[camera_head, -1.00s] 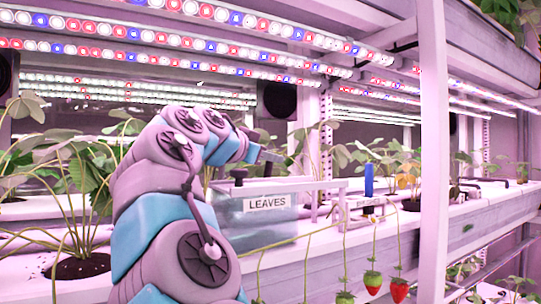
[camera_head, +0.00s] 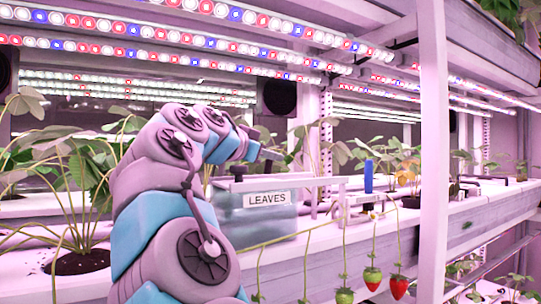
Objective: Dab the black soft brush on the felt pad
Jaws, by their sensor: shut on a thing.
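My gripper (camera_head: 268,155) is at the end of my lilac and blue arm, just above the clear box labelled LEAVES. It is small, dark and seen from behind. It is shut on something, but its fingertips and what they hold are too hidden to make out. I cannot pick out the black soft brush for certain. I cannot identify the felt pad either. A blue upright cylinder (camera_head: 368,176) stands on the shelf right of the box, by a small white stand.
The LEAVES box (camera_head: 285,224) stands on the white shelf with a dark knob (camera_head: 237,173) at its top. Leafy plants grow left and right. A white post (camera_head: 433,150) rises at right. Red strawberries (camera_head: 399,286) hang in front. LED bars run overhead.

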